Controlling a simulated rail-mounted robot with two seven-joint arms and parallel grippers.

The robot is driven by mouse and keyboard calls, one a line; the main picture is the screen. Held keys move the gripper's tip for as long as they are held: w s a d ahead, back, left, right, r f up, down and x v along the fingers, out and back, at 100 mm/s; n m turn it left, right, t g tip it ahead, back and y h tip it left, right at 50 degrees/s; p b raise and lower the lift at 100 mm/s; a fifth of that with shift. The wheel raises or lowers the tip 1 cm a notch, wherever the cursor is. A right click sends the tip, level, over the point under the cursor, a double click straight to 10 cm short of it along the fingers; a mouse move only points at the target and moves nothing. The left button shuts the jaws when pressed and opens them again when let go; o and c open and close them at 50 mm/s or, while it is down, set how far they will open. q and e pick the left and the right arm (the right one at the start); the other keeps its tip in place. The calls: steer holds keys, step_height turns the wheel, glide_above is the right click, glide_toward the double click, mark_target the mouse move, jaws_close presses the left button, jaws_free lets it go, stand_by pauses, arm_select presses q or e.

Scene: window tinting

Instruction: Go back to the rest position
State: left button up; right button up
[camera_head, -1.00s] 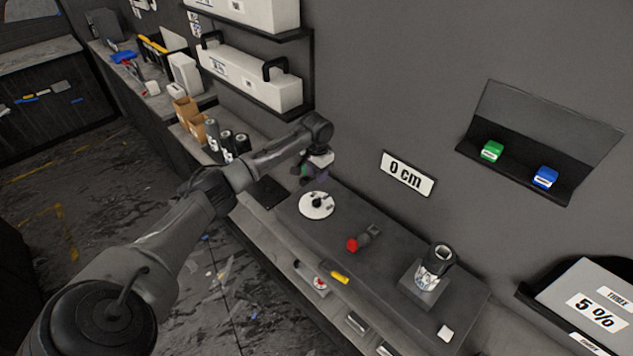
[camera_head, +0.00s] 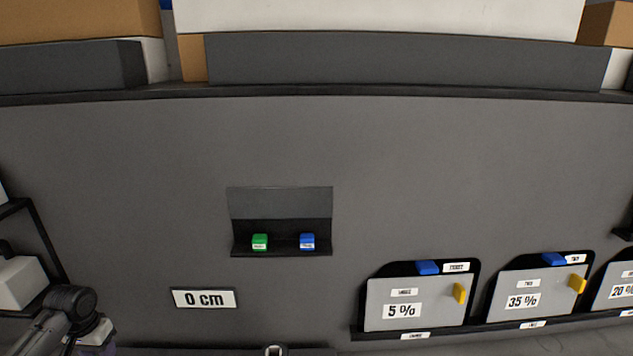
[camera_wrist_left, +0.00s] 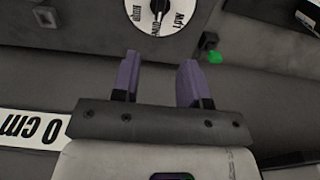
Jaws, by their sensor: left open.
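My left arm comes in at the lower left corner of the head view, where its wrist and purple gripper part (camera_head: 95,341) show at the bottom edge. In the left wrist view my left gripper (camera_wrist_left: 160,75) has its two purple fingers apart with nothing between them. My right gripper is in neither view.

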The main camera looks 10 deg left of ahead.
arm_select(q)
steer(key=w+d+r+m+t+y, duration=0.5)
steer(key=w+d+r+t, duration=0.15)
steer(key=d+r, duration=0.45)
steer(key=s+d+m+t+h, duration=0.15)
steer(key=s+d+t, duration=0.3)
steer(key=d, duration=0.95)
steer(key=s+d+f+n+g+h, duration=0.1)
steer(key=s+d+f+g, duration=0.25)
steer(key=s+f, duration=0.6)
steer(key=s+d+f+g+h, duration=0.15)
steer(key=s+d+f, duration=0.4)
steer(key=s, duration=0.75)
steer(key=s+d+f+n+g+h, duration=0.1)
steer(key=s+d+f+g, duration=0.25)
steer(key=s+f, duration=0.6)
step_height(320, 180, up, 23)
steer(key=t+p, duration=0.1)
steer(key=p, duration=2)
steer(key=shift+d, duration=0.35)
steer(key=shift+s+f, duration=0.1)
